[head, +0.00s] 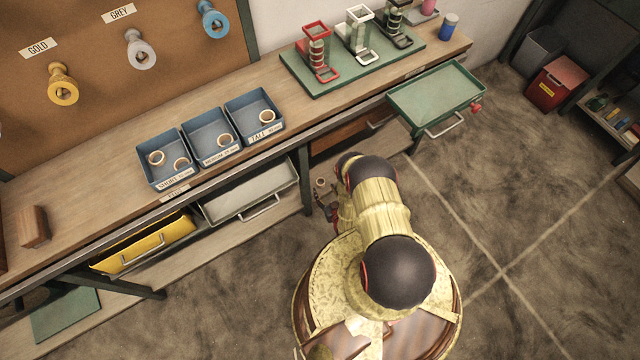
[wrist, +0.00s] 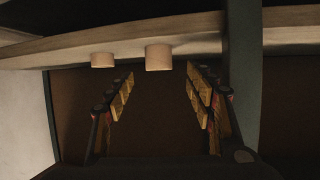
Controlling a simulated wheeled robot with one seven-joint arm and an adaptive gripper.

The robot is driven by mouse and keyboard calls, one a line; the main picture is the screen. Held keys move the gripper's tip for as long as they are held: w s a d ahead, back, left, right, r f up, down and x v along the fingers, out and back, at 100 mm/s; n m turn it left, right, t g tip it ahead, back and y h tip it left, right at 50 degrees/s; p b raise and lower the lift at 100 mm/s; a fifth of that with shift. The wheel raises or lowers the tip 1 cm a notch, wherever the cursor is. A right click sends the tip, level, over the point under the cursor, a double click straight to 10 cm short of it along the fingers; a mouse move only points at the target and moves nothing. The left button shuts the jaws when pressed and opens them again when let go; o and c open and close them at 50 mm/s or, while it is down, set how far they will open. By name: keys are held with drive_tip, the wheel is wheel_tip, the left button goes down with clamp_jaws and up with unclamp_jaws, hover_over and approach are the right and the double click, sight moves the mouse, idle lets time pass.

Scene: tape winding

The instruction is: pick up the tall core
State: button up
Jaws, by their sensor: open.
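The tall core, a pale ring-shaped piece seen from above (head: 266,121), is in the blue tray labelled TALL (head: 277,134), the rightmost of three on the bench. My gripper (head: 322,203) is below and to the right of that tray in the head view, off the bench front, small and partly hidden by my arm. In the wrist view my gripper (wrist: 159,95) is open, with nothing between its fingers. Two pale cylinders, a wider one (wrist: 159,58) and a smaller one (wrist: 103,60), show beyond the fingertips; I cannot tell which cores they are.
The tray labelled SHORT (head: 166,186) and the middle tray (head: 220,161) hold other pale cores. A green mat (head: 300,82) with several stands is behind, right of the trays. An open green drawer (head: 436,95) juts out on the right; a yellow drawer (head: 150,245) is lower left.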

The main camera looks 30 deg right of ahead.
sight(322, 188)
drive_tip(key=b+x, duration=0.1)
drive_tip(key=x, duration=0.1)
drive_tip(key=b+x, duration=0.1)
drive_tip(key=x, duration=0.1)
drive_tip(key=shift+f, duration=0.35)
drive_tip(key=shift+w+d+f+b, duration=0.15)
drive_tip(key=shift+w+b, duration=0.25)
drive_tip(key=shift+w, duration=0.2)
drive_tip(key=shift+c, duration=1.4)
drive_tip(key=c, duration=0.6)
